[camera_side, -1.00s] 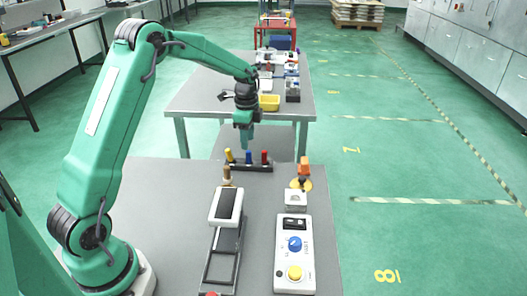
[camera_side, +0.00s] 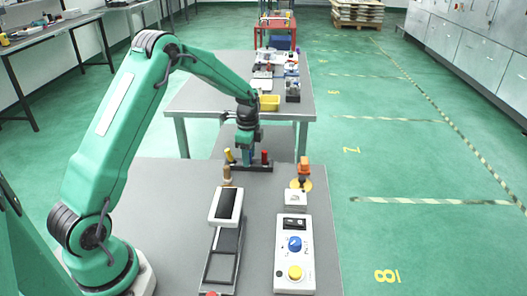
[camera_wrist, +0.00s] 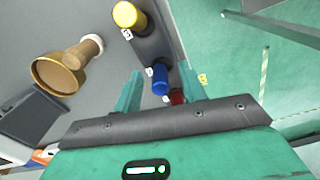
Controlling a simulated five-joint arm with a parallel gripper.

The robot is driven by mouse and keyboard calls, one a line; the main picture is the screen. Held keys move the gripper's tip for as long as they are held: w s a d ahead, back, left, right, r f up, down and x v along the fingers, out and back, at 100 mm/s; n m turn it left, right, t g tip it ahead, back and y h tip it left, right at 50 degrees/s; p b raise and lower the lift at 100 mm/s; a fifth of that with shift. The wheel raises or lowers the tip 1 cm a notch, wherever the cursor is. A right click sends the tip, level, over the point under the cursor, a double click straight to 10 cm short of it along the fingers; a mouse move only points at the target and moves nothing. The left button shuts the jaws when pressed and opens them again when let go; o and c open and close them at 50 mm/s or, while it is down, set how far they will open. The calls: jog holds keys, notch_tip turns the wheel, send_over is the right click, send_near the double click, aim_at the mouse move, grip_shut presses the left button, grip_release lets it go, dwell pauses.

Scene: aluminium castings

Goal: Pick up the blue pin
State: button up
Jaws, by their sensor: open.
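The blue pin (camera_wrist: 160,78) stands upright in a dark holder (camera_wrist: 150,42), between the yellow pin (camera_wrist: 126,15) and the red pin (camera_wrist: 177,97) in the wrist view. My gripper (camera_wrist: 160,88) is open, with one green finger on each side of the blue pin. In the side view my gripper (camera_side: 248,155) is low over the middle of the holder and largely hides the blue pin. The yellow pin (camera_side: 230,156) and the red pin (camera_side: 264,157) show on either side of it. I cannot tell whether the fingers touch the blue pin.
A brown wooden peg (camera_side: 227,174) stands close in front of the holder, left of it. An orange-topped part (camera_side: 304,168) stands to the right. A white box with a dark top (camera_side: 227,205) and a control panel (camera_side: 294,255) lie nearer on the table.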

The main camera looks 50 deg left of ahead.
jog(key=shift+f, duration=0.25)
jog(key=shift+c, duration=0.2)
grip_shut()
jog(key=shift+r, duration=0.15)
jog(key=shift+r, duration=0.85)
notch_tip(320, 180, up, 2)
jog(key=shift+r, duration=0.25)
jog(key=s+d+r, duration=0.2)
jog(key=d+r, duration=0.4)
jog(key=d, duration=0.5)
jog(key=shift+s+d+r, duration=0.2)
jog(key=shift+s+r, duration=0.1)
jog(key=shift+s, duration=0.1)
